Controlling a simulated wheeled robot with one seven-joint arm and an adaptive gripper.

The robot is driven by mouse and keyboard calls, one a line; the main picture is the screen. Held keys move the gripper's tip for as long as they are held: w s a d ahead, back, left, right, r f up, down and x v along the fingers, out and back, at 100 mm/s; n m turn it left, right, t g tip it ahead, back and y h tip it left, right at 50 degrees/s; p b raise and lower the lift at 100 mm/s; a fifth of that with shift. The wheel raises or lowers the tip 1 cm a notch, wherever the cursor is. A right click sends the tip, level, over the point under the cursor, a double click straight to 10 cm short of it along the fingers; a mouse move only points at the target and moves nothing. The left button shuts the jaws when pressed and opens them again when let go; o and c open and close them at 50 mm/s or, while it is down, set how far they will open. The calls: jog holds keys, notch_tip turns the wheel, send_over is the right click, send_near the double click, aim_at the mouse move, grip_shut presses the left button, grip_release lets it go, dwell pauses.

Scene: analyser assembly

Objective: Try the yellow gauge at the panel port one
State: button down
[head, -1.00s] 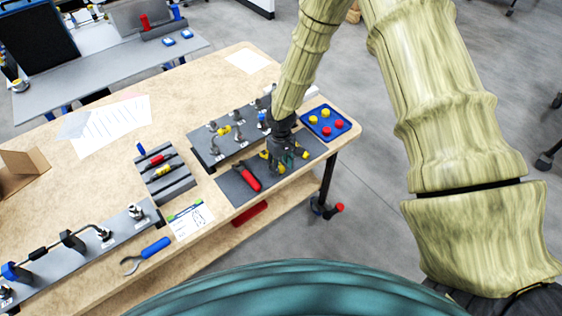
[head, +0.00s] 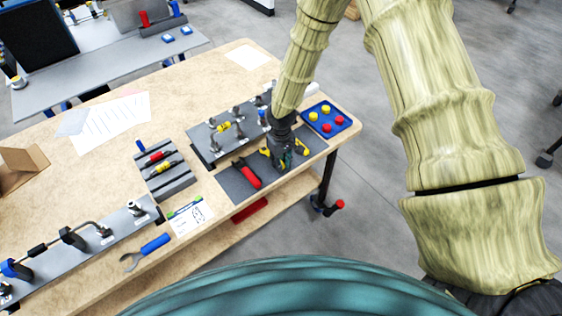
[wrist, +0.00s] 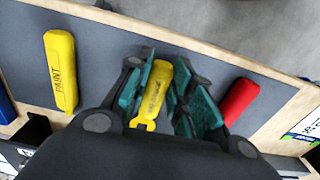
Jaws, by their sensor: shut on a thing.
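My gripper (head: 284,160) is over the dark mat (head: 235,188) at the front right of the bench. In the wrist view my gripper (wrist: 168,85) is shut on a yellow gauge (wrist: 155,92) with a forked end and dark lettering. I cannot tell whether the gauge still touches the mat. A second yellow tool (wrist: 61,70) with dark lettering lies on the mat to the left. A red-handled tool (wrist: 240,101) lies to the right; it also shows in the head view (head: 249,177). The grey port panel (head: 208,152) with metal fittings stands behind the mat; its port labels are unreadable.
A blue tray (head: 338,131) with several yellow and red caps is at the right corner. A grey rack (head: 170,186) with red and yellow pieces stands left of the mat.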

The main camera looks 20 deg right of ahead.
jog(key=shift+s+d+r+p, duration=0.1)
jog(key=shift+s+r+p, duration=0.15)
jog(key=shift+r+p, duration=0.5)
jog(key=shift+s+d+r+p, duration=0.1)
jog(key=shift+s+r+p, duration=0.15)
jog(key=shift+r, duration=0.85)
jog(key=shift+s+r+p, duration=0.2)
jog(key=shift+r+p, duration=0.35)
jog(key=shift+r, duration=0.4)
